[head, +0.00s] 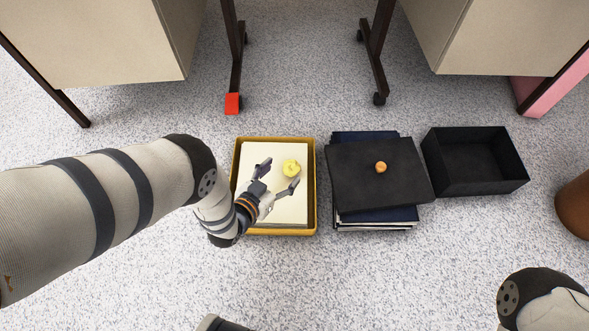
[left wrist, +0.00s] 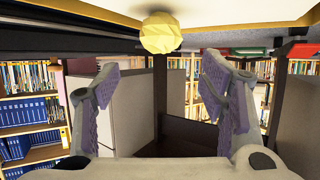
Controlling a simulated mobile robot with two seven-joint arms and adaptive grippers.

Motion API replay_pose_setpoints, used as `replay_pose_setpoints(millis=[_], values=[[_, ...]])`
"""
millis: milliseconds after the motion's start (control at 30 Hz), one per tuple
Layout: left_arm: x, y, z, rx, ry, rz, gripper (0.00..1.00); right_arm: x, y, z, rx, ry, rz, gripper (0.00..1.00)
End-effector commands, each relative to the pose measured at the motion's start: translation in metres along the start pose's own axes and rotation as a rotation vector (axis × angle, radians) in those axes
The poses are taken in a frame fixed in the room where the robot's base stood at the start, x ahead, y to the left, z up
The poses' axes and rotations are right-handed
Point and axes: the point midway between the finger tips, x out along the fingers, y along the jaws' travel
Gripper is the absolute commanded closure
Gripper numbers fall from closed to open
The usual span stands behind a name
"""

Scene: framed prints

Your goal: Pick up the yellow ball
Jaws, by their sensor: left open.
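The yellow ball (head: 291,168) is small and faceted. It rests on a cream surface (head: 260,155) inside a yellow-rimmed tray (head: 313,190). My left gripper (head: 276,178) is open over the tray, its fingers pointing toward the ball, one on the left and one at the lower right. In the left wrist view the ball (left wrist: 160,32) shows at the top centre, between the two spread fingers sideways and apart from both. Nothing is held between the fingers. My right gripper is out of view; only part of my right arm shows at the lower right.
An orange ball (head: 381,167) sits on a black slab (head: 360,185) over a stack of dark books (head: 370,217). Right of it is an empty black box (head: 475,165). A red block (head: 232,104) lies by a desk leg. Speckled floor is free in front.

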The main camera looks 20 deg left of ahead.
Motion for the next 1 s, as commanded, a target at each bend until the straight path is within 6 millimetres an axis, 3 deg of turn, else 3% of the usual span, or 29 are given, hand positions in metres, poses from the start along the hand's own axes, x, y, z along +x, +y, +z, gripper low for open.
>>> replay_pose_setpoints(millis=[367, 633, 800, 1000], values=[[0.062, -0.001, 0.003, 0.0, -0.001, 0.0, 0.35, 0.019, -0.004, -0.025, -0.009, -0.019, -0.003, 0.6], [0.066, -0.002, 0.0, -0.001, -0.003, 0.0, 0.35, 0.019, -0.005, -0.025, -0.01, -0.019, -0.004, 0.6], [0.066, -0.002, 0.001, -0.001, -0.003, -0.001, 0.71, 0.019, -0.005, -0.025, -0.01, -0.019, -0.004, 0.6], [0.066, -0.002, 0.001, -0.001, -0.004, -0.001, 0.72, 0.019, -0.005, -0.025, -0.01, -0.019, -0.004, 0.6]])
